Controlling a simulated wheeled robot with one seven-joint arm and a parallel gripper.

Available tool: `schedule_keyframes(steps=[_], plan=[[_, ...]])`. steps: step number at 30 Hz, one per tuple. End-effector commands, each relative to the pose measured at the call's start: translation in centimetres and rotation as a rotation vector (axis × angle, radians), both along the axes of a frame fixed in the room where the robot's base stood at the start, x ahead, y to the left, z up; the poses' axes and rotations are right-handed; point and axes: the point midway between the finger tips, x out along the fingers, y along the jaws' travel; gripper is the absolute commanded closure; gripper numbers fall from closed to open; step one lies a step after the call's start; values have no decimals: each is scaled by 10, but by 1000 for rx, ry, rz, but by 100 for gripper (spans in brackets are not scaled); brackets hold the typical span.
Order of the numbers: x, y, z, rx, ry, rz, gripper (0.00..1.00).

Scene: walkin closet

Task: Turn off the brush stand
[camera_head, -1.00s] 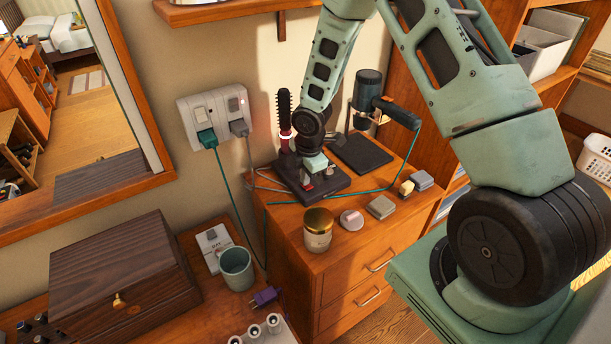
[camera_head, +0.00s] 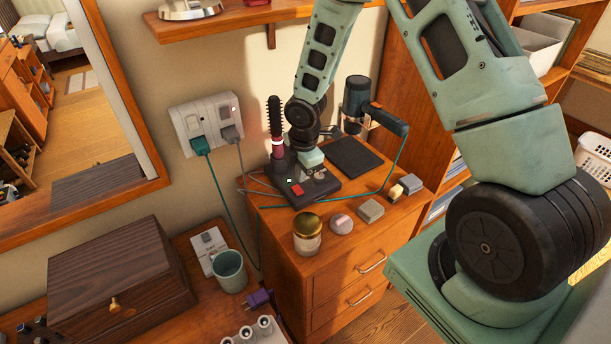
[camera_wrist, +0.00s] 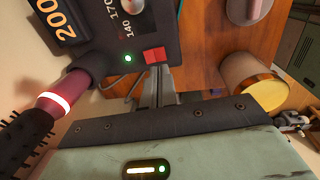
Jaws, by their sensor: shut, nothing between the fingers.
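The brush stand (camera_head: 327,188) is a dark base on the wooden drawer cabinet, with a black-bristled, maroon-handled hot brush (camera_head: 275,120) upright at its left. The wrist view shows its display reading 200, its dial (camera_wrist: 133,6) and a lit green light (camera_wrist: 127,58). A red switch (camera_wrist: 154,55) sits at the base's edge; it also shows in the head view (camera_head: 298,190). The brush's ring (camera_wrist: 54,101) glows white. My gripper (camera_wrist: 157,70) is shut and empty, its tips right at the red switch; whether they touch is unclear.
A hair dryer (camera_head: 358,98) stands behind on the right. A gold-lidded jar (camera_head: 307,232) and several small blocks line the cabinet's front. Cords run to the wall socket (camera_head: 205,122). A mug (camera_head: 229,270) and wooden box (camera_head: 120,272) are at left.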

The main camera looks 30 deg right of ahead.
Motion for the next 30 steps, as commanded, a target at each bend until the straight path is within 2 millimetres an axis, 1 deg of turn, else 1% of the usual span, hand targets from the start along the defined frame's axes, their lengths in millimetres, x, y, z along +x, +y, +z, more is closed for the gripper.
schedule_keyframes(steps=[1,6,9,12,18,27,30], plan=[[0,-3,9,0,-8,-6,100],[-4,-3,46,0,-9,-6,100],[-7,-3,63,-2,-8,-4,100],[-8,-3,75,-1,-7,-5,100],[-10,-2,86,-1,-4,-3,100],[-10,-2,86,-1,-4,-2,100],[-7,5,84,-1,-6,10,100]])
